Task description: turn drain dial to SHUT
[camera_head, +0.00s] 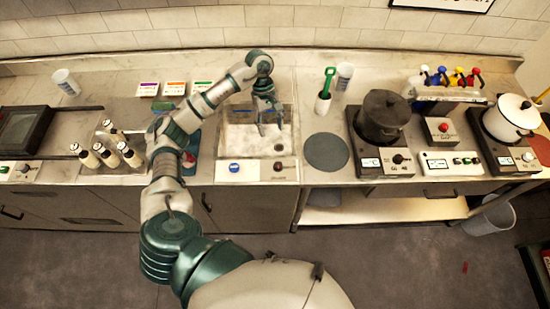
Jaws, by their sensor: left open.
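A pale control panel (256,171) runs along the front of the sink (249,138). It carries a blue knob (234,167) at its left and a small dark reddish knob (279,166) at its right. The labels are too small to read, so I cannot tell which is the drain dial or where it points. My left gripper (270,131) is open and empty, pointing down over the right part of the sink basin. It is behind the panel and apart from both knobs. My right gripper is out of view.
A green-handled brush (325,92) and a clear cup (344,76) stand right of the sink. A round grey mat (326,151) lies near the counter edge. A dark pot (382,116) and a white pot (511,117) sit on burners. Several bottles (107,154) stand at the left.

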